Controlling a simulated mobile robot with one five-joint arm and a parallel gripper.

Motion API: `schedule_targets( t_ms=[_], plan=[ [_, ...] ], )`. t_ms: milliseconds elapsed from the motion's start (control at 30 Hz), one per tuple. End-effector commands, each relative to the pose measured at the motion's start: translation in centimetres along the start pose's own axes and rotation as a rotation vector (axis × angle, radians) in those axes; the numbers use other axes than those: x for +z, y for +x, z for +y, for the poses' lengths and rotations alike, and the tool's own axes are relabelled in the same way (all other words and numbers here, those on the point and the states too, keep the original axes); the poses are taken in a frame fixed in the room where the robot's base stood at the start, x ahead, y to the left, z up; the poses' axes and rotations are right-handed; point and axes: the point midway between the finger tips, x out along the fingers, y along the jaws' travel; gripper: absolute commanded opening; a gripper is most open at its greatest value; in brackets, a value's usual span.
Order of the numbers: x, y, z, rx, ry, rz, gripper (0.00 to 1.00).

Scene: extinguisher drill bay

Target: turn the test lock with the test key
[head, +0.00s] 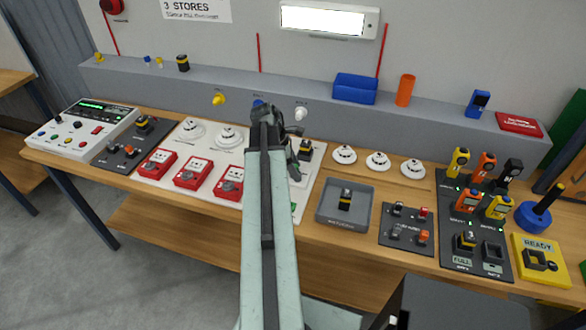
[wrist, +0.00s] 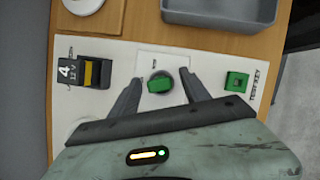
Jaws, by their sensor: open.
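In the wrist view a green key-like piece (wrist: 159,86), which looks like the test key, sits on a dark round fitting (wrist: 158,76), which looks like the test lock. The fitting is on a white panel (wrist: 118,58). My gripper (wrist: 161,84) is open, with one finger on each side of the green piece and a gap showing on both sides. I cannot tell how deep the key sits. In the head view my gripper (head: 279,131) is over the white panel, and my arm hides the key and lock.
A green square holder (wrist: 237,82) with a dark opening is right of the lock in the wrist view; a black-and-yellow battery block (wrist: 85,74) is left. A grey tray (head: 326,213) and red call points (head: 192,174) flank the arm on the bench.

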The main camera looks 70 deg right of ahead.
Motion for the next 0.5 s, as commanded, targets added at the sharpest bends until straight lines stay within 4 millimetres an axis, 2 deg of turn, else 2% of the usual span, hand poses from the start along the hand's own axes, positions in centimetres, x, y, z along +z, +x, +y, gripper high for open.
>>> schedule_targets(
  t_ms=[100, 300, 400, 500],
  plan=[
    [0.07, -0.14, 0.0, 0.0, 0.0, 0.0, 0.55],
    [0.09, -0.13, 0.0, 0.0, 0.001, 0.0, 0.0],
    [0.1, -0.13, -0.06, 0.003, -0.008, 0.0, 0.0],
    [0.11, -0.12, -0.38, 0.046, -0.109, 0.0, 0.0]
  ],
)
